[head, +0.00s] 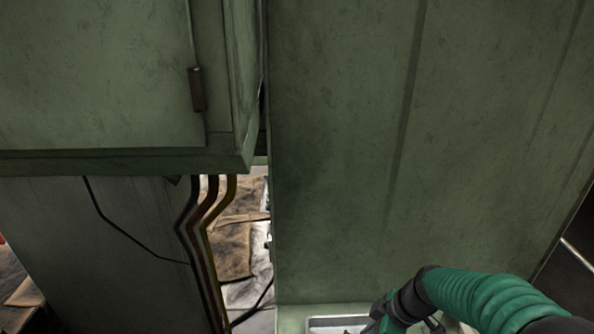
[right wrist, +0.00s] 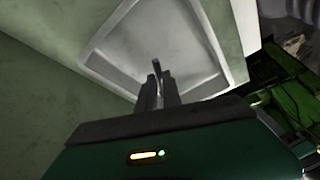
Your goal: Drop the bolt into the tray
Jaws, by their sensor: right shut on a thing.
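In the right wrist view, my right gripper (right wrist: 157,92) is shut on the bolt (right wrist: 156,68), a thin grey metal piece that sticks out past the fingertips. Most of the bolt is hidden between the fingers. The light grey tray (right wrist: 110,58) with raised walls lies beyond the fingertips, and the bolt shows against its inside. I cannot tell the height of the bolt above the tray floor. In the head view, the tray rim (head: 325,321) shows at the bottom edge, beside my green right arm; the fingers are mostly cut off there. My left gripper is not in view.
A large green machine panel (head: 400,150) rises right behind the tray. A green cabinet (head: 100,80) stands at the left, with several cables (head: 208,240) hanging below it. Dark green machinery (right wrist: 285,95) lies to the right of the tray in the right wrist view.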

